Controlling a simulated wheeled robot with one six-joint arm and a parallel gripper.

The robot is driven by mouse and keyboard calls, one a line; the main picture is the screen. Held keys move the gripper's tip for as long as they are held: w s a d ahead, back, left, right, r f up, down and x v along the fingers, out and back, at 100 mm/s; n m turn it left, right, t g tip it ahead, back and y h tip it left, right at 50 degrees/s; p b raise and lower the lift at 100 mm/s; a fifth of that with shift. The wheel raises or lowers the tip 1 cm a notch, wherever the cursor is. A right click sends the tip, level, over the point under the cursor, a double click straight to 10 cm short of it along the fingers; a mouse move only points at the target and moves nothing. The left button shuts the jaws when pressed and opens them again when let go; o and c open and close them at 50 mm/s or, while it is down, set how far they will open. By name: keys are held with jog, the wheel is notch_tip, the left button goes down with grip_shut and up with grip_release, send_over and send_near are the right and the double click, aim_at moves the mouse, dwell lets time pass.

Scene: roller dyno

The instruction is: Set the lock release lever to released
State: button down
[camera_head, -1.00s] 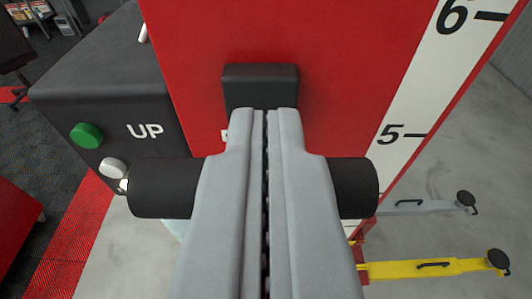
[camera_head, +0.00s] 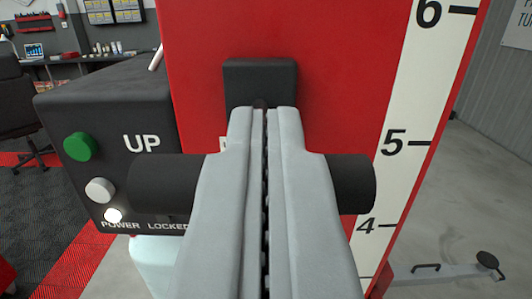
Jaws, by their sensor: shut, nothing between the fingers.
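The lock release lever shows as a thick black horizontal bar (camera_head: 352,186) in front of the red column (camera_head: 330,60). A black block (camera_head: 260,82) sits on the column just above my fingertips, with a short dark stem below it. My gripper (camera_head: 262,112) is shut and empty, its grey fingers pointing at the block. The fingers cross in front of the bar and hide its middle. I cannot tell whether they touch it. The bar's left end covers part of the black control box (camera_head: 95,100). The lamp above the "LOCKED" label is hidden.
The control box has a green button (camera_head: 80,146) by "UP", a pale button (camera_head: 100,190) and a lit lamp (camera_head: 113,215) by "POWER". A white scale strip (camera_head: 405,110) runs down the column. A grey lift arm (camera_head: 440,272) lies low at right. Open floor surrounds it.

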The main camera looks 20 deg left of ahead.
notch_tip(320, 180, down, 8)
dwell(0.7)
jog(key=shift+d+f, duration=0.1)
notch_tip(320, 180, up, 5)
jog(key=s, duration=0.2)
jog(key=s+d+f, duration=0.3)
jog(key=s+f, duration=0.2)
jog(key=s, duration=0.2)
jog(key=shift+s, duration=0.15)
dwell(0.4)
dwell(0.4)
